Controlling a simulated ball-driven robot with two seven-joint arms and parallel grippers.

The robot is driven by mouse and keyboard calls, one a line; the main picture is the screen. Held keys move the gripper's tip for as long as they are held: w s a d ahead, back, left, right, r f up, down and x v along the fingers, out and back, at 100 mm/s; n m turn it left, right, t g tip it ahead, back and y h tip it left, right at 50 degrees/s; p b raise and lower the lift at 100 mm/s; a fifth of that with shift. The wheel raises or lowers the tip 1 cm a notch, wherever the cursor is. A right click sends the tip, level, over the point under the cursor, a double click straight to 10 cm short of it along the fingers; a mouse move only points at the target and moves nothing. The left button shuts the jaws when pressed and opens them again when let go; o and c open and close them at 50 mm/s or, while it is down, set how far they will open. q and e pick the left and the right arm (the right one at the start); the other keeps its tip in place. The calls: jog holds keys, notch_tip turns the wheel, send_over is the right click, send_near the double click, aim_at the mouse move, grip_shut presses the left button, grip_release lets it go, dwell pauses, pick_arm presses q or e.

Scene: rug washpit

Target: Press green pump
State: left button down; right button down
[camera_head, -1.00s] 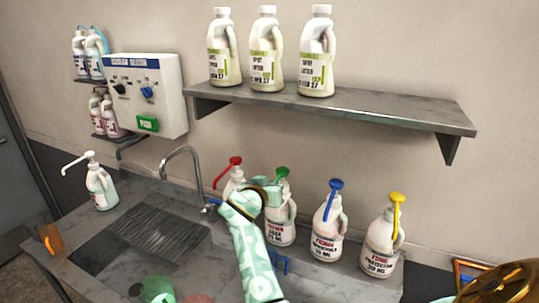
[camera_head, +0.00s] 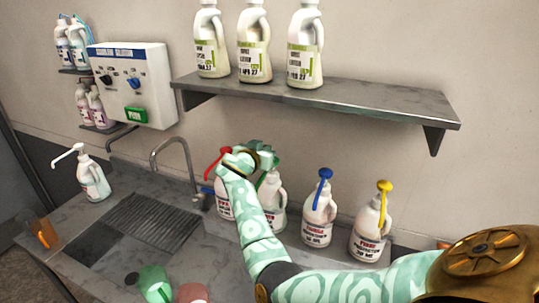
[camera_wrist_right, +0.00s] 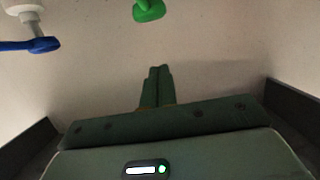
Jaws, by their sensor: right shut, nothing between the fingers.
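The green pump (camera_wrist_right: 148,10) shows at the top edge of the right wrist view, ahead of my right gripper's fingertips (camera_wrist_right: 159,70) and apart from them in the picture. The two fingers are together and empty. In the head view its white bottle (camera_head: 272,194) stands on the counter between the red and blue pump bottles. My right gripper (camera_head: 265,158) is at the height of the pump tops there and largely hides the green pump head. I cannot tell from the head view whether they touch. My left gripper is out of view.
The red pump (camera_head: 219,158) is close left of my right gripper. The blue pump (camera_head: 322,180) and yellow pump (camera_head: 383,193) stand to the right. A shelf (camera_head: 330,101) with white bottles overhangs behind. A tap (camera_head: 172,147) and sink lie left.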

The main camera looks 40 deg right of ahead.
jog(key=x, duration=0.4)
jog(key=shift+s+r+p, duration=0.1)
jog(key=shift+p, duration=0.2)
notch_tip(320, 180, down, 3)
jog(key=shift+r, duration=0.15)
jog(key=shift+f+p, duration=0.3)
jog(key=shift+f, duration=0.5)
